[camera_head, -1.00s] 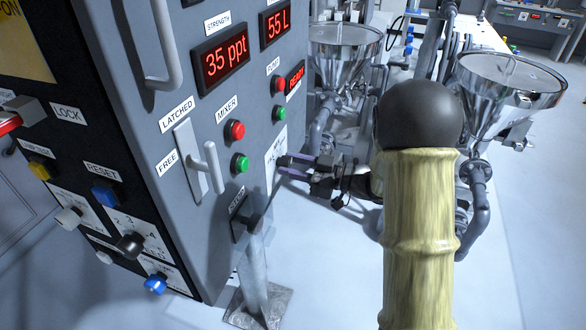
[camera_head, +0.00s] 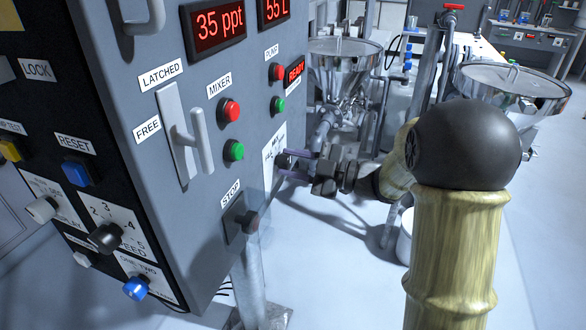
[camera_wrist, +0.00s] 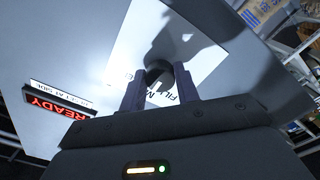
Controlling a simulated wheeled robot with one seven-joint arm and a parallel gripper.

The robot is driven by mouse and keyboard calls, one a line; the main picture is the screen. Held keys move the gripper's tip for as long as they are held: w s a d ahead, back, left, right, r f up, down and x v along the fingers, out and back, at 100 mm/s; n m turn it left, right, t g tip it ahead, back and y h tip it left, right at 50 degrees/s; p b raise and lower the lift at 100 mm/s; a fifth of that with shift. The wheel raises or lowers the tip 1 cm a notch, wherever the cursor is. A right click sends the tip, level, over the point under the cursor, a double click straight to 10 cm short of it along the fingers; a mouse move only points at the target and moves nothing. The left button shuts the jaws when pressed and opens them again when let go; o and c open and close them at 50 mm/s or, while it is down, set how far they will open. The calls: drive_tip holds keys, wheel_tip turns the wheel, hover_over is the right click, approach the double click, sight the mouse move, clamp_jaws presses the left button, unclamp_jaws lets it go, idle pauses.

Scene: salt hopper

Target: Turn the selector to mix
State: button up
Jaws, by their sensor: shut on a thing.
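The selector is a dark knob (camera_wrist: 157,71) on a white plate (camera_wrist: 140,45) in the wrist view. Part of the lettering, such as "FILL", shows on the plate; the rest is hidden by my fingers or in shadow. My gripper (camera_wrist: 160,90) has its two purple fingers on either side of the knob and is shut on it. In the head view the plate (camera_head: 269,158) is on the grey cabinet's side, and my gripper (camera_head: 284,164) reaches it from the right. The knob's pointing direction cannot be made out.
A "READY" display (camera_head: 294,73) is above the plate. Steel hoppers (camera_head: 345,62) stand behind my arm.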

idle(0.3)
drive_tip(key=o, duration=1)
drive_tip(key=shift+c, duration=0.2)
drive_tip(key=shift+d, duration=0.1)
drive_tip(key=p+v, duration=0.1)
drive_tip(key=v, duration=1.6)
drive_tip(key=shift+d, duration=0.1)
